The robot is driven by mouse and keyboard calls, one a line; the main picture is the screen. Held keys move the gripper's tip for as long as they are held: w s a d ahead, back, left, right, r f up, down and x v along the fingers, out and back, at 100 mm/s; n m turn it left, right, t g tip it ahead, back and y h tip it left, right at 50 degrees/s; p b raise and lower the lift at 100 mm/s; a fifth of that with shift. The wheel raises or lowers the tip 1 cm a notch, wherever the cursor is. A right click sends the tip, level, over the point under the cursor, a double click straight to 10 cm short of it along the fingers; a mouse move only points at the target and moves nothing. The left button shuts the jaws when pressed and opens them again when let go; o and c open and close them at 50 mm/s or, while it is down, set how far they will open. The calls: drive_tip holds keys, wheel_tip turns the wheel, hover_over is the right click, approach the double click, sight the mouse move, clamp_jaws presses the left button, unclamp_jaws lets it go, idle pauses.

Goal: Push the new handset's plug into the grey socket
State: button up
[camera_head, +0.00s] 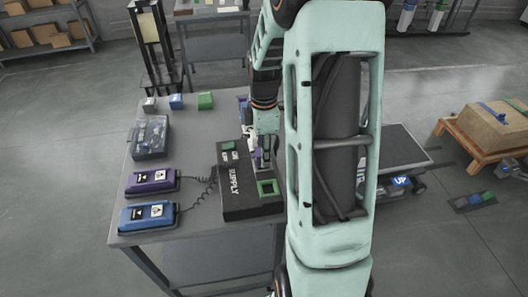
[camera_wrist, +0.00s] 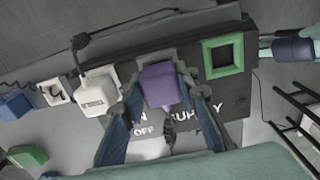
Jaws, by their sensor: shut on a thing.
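My gripper (camera_wrist: 155,92) is shut on a purple plug (camera_wrist: 160,86), with a finger on each side of it. The plug is over the black supply box (camera_head: 235,203); I cannot tell whether it touches the box, and no socket shows beneath it. A dark cable runs from the plug. My gripper also shows in the head view (camera_head: 262,156), partly hidden by my arm. A pale grey block with a label and black cable (camera_wrist: 97,90) is beside the plug. A purple handset (camera_head: 151,182) and a blue handset (camera_head: 148,216) lie on the table.
A green square socket (camera_head: 267,187) is on the box. Small grey (camera_head: 149,104), blue (camera_head: 176,102) and green (camera_head: 205,100) blocks stand at the table's back edge. A dark bin (camera_head: 150,138) is at the left. A coiled cord (camera_head: 203,184) lies between handsets and box.

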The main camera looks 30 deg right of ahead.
drive_tip(key=shift+f+b, duration=0.3)
drive_tip(key=shift+f, duration=0.2)
drive_tip(key=shift+r, duration=0.1)
drive_tip(key=o, duration=1.3)
drive_tip(key=shift+o, duration=0.2)
drive_tip(key=shift+r+p, duration=2.8)
drive_tip(key=shift+r, duration=0.75)
drive_tip(key=shift+w, duration=0.1)
